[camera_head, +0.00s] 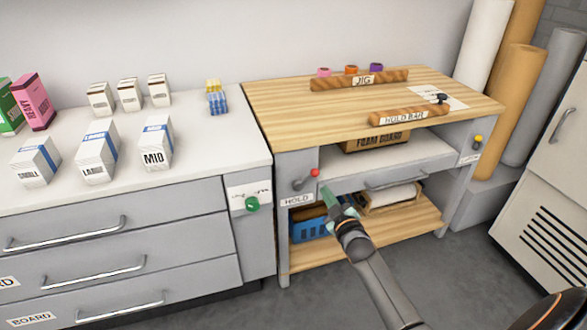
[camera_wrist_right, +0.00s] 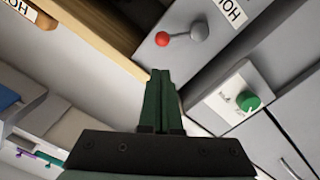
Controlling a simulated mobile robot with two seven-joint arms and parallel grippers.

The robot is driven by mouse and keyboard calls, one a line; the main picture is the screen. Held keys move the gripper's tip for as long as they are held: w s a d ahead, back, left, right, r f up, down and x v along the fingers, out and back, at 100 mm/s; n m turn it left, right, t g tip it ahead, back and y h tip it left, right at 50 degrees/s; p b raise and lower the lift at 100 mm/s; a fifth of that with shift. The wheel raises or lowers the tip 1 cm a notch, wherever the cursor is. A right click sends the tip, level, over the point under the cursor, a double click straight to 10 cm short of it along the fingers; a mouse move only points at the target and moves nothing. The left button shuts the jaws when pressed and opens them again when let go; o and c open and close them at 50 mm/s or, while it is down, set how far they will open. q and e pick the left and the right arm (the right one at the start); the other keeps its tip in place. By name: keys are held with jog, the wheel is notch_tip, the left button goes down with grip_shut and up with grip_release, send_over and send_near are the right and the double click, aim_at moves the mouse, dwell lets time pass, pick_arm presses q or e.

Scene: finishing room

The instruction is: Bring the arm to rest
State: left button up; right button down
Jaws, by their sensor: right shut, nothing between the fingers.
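My right gripper (camera_head: 344,205) is in front of the workbench, just below and right of the red-knobbed lever (camera_head: 306,180) above the HOLD label (camera_head: 297,200). It is shut and empty. In the right wrist view its green fingers (camera_wrist_right: 162,85) are together, pointing toward the bench front, with the lever (camera_wrist_right: 182,37) beyond their tips and apart from them. My right arm reaches in from the bottom right in the head view. My left gripper is not in view.
The wooden workbench (camera_head: 290,97) carries a JIG rail (camera_head: 345,85) and a HOLD BAR (camera_head: 408,116). A blue basket (camera_head: 305,229) sits on its lower shelf. A green knob (camera_head: 252,204) is on the drawer cabinet at left. A white cabinet (camera_head: 552,170) stands at right; grey floor (camera_head: 440,275) lies between.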

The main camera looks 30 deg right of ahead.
jog(key=s+a+f+m+g+y, duration=0.1)
jog(key=s+a+f+g+y, duration=0.4)
jog(key=s+a, duration=0.85)
jog(key=s+a+f+g+y, duration=0.25)
jog(key=s+a+f, duration=0.45)
jog(key=s+a, duration=0.65)
pick_arm(q)
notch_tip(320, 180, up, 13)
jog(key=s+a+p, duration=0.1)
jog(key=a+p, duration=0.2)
jog(key=p, duration=1.5)
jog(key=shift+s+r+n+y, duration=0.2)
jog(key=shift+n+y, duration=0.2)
pick_arm(e)
notch_tip(320, 180, up, 14)
jog(key=s+d+m, duration=0.1)
jog(key=shift+s+d+h, duration=0.2)
jog(key=shift+s+h, duration=0.1)
jog(key=shift+h, duration=0.15)
